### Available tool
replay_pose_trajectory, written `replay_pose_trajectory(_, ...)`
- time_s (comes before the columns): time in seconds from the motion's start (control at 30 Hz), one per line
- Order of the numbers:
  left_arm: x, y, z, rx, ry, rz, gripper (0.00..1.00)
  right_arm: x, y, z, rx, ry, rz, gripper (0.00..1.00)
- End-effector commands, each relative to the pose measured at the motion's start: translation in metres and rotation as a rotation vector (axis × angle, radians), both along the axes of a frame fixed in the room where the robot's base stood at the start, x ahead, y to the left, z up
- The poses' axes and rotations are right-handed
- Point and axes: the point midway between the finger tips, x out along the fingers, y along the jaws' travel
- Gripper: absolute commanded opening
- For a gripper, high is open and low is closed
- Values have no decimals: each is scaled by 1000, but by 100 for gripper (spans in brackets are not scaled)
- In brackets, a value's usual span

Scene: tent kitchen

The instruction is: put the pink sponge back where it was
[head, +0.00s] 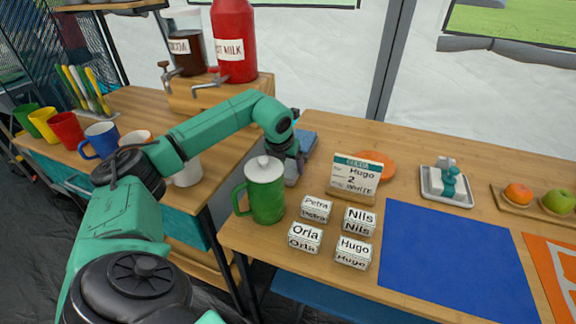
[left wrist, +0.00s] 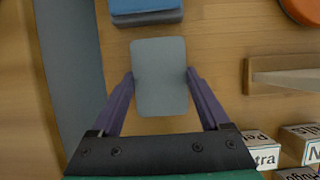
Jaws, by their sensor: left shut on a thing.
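My left gripper (head: 294,165) is at the back left of the right-hand table, behind the green jug (head: 265,190). In the left wrist view the fingers (left wrist: 160,82) are shut on the two sides of a grey, round-cornered block (left wrist: 160,62). The block looks grey, not pink, and I cannot tell whether it is the sponge. Its lower part also shows below the gripper in the head view (head: 291,181). A blue block (head: 306,142) lies just behind it, and also shows in the left wrist view (left wrist: 146,10). I see no pink sponge. My right gripper is not in view.
The order card (head: 354,178), an orange disc (head: 376,165) and several name blocks (head: 305,237) stand right of the gripper. A blue mat (head: 455,260) and a white tray (head: 447,198) lie farther right. A gap separates the two tables.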

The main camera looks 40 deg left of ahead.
Motion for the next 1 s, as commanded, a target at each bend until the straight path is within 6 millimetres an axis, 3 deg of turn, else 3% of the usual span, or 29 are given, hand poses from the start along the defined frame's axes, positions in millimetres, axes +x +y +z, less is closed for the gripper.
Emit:
replay_pose_trajectory(0.1, 0, 0, -3, 0, 0, 0, 27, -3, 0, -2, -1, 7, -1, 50)
replay_pose_trajectory(0.13, 0, 0, -2, 0, 0, 0, 87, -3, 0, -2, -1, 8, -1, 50)
replay_pose_trajectory(0.17, 0, 0, -2, 0, 0, 0, 98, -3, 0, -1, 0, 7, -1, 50)
replay_pose_trajectory(0.5, -1, -1, 6, 0, -2, -1, 100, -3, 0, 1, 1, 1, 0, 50)
replay_pose_trajectory(0.8, -28, -10, 77, 2, -5, -1, 100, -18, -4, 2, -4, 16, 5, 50)
replay_pose_trajectory(1.0, -42, -15, 109, 1, -2, 0, 100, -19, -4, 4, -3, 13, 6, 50)
